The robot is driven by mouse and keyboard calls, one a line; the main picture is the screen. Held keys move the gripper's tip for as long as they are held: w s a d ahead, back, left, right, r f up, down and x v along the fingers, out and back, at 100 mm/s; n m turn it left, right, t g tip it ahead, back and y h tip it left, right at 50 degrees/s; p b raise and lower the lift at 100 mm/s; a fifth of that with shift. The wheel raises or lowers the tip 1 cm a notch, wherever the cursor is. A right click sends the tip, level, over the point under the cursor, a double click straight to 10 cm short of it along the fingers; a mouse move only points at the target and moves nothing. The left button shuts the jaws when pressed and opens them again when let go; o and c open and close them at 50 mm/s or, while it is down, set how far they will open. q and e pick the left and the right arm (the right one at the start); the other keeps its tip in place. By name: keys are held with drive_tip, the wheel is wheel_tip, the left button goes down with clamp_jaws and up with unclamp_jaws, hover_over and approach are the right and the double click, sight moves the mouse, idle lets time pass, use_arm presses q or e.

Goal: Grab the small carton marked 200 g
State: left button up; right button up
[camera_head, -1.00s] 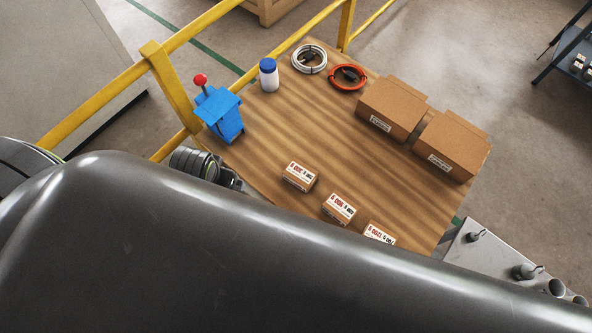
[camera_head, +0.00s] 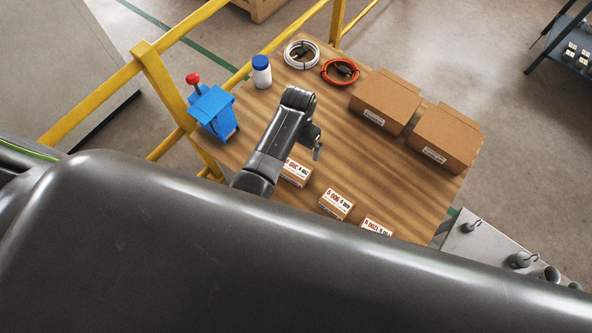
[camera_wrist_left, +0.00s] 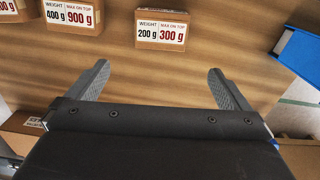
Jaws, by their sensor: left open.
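The 200 g carton is a small brown box with a white label. In the left wrist view this 200 g carton (camera_wrist_left: 161,30) reads "weight 200 g, max on top 300 g" and sits ahead of the fingers. In the head view the carton (camera_head: 298,173) is the leftmost of three small cartons, partly covered by my left arm. My left gripper (camera_wrist_left: 158,75) is open, with nothing between its fingers. In the head view the left gripper (camera_head: 317,149) is mostly hidden by its own wrist, above the table beyond the carton. My right gripper is not in view.
The 400 g carton (camera_wrist_left: 72,15) and a third small carton (camera_head: 376,227) are on the wooden table (camera_head: 400,187). Yellow rails border the left.

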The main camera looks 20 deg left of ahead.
use_arm(q)
wheel_tip(320, 180, down, 5)
drive_tip(key=b, duration=0.7)
hover_over(296, 168)
wheel_tip(296, 168, down, 5)
drive_tip(key=shift+w+d+r, duration=0.1)
drive_tip(key=shift+w+d, duration=0.05)
drive_tip(key=shift+f+b, duration=0.7)
drive_tip(key=shift+b, duration=0.35)
drive_tip(key=shift+f+b, duration=0.75)
drive_tip(key=shift+b, duration=0.2)
drive_tip(key=f+b, duration=0.2)
drive_tip(key=b, duration=0.1)
drive_tip(key=f+b, duration=0.1)
drive_tip(key=b, duration=0.1)
drive_tip(key=shift+s+f, duration=0.3)
drive_tip(key=shift+f, duration=0.1)
drive_tip(key=shift+r, duration=0.1)
drive_tip(key=c, duration=0.8)
